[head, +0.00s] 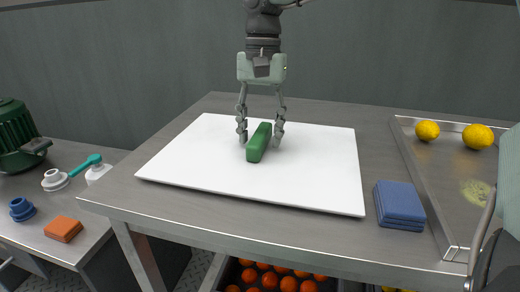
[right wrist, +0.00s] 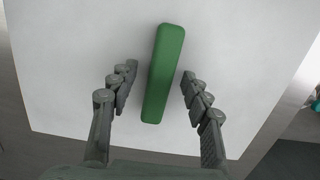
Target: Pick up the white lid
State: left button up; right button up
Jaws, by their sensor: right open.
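A small round white piece with a raised centre, which looks like the white lid (head: 55,180), lies on the lower side table at the left in the head view. My right gripper (head: 261,139) is far to its right, over the white board (head: 310,172). It points down and is open, with its fingers on both sides of a green block (head: 258,143). In the right wrist view the green block (right wrist: 163,75) lies between the fingertips (right wrist: 158,88), with a gap on each side. The white lid does not show in the right wrist view. I cannot make out my left gripper.
Next to the lid are a teal-handled tool (head: 86,164), a white container (head: 98,171), a blue round piece (head: 22,209), an orange block (head: 63,229) and a green machine (head: 17,138).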

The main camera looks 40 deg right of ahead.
jog(key=shift+f, duration=0.35)
jog(key=shift+r, duration=0.1)
grip_shut()
